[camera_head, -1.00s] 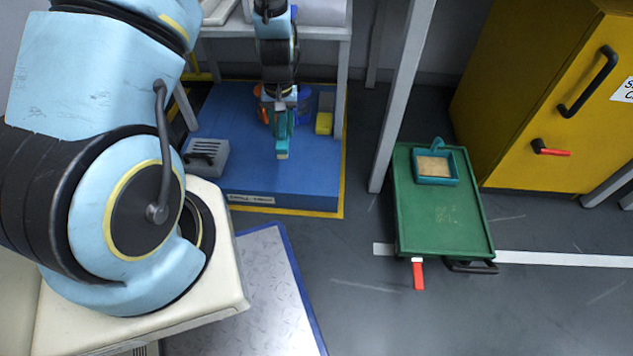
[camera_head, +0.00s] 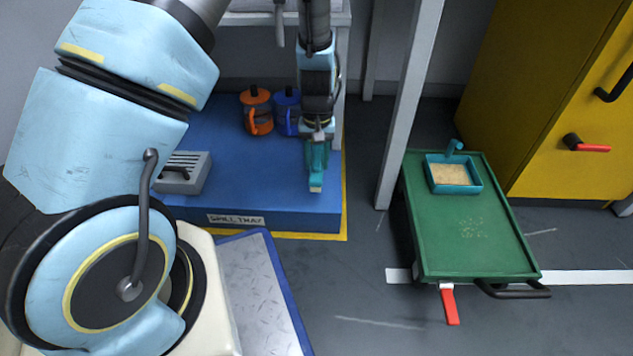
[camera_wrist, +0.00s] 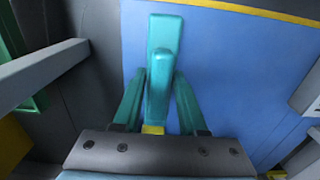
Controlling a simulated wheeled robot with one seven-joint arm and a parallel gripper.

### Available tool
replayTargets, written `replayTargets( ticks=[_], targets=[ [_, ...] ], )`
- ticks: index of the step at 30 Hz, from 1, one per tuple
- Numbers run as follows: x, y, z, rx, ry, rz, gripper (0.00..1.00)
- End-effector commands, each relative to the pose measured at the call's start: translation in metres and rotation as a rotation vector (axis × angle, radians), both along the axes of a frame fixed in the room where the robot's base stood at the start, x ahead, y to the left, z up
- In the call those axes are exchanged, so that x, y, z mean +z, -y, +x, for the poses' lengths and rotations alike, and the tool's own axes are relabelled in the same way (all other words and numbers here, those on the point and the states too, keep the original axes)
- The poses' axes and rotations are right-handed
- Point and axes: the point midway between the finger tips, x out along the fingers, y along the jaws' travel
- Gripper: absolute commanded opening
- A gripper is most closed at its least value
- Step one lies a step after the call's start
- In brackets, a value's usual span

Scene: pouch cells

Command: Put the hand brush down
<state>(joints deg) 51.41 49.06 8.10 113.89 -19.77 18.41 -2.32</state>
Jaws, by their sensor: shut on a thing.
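My gripper (camera_head: 317,150) is shut on the teal hand brush (camera_head: 316,181), hanging near the front right of the blue spill tray (camera_head: 280,216). The brush's pale tip points down in the head view. In the wrist view the brush (camera_wrist: 161,45) stands out between my two teal fingers (camera_wrist: 158,88), with the blue tray surface (camera_wrist: 230,70) behind it. I cannot tell whether the brush touches the tray.
Orange (camera_head: 256,108) and blue (camera_head: 287,110) canisters stand behind on the spill tray; a grey slotted box (camera_head: 184,172) is at its left. A grey post (camera_head: 408,105) rises to the right. Beyond it, a green cart (camera_head: 470,255) carries a teal dustpan (camera_head: 453,173). The tray's front middle is clear.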

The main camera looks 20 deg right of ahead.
Motion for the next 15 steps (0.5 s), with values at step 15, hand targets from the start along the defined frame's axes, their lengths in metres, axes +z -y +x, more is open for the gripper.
replayTargets(
  ticks=[15],
  targets=[
    [-0.055, 0.0, 0.0, 0.0, 0.002, -0.001, 0.0]
  ],
)
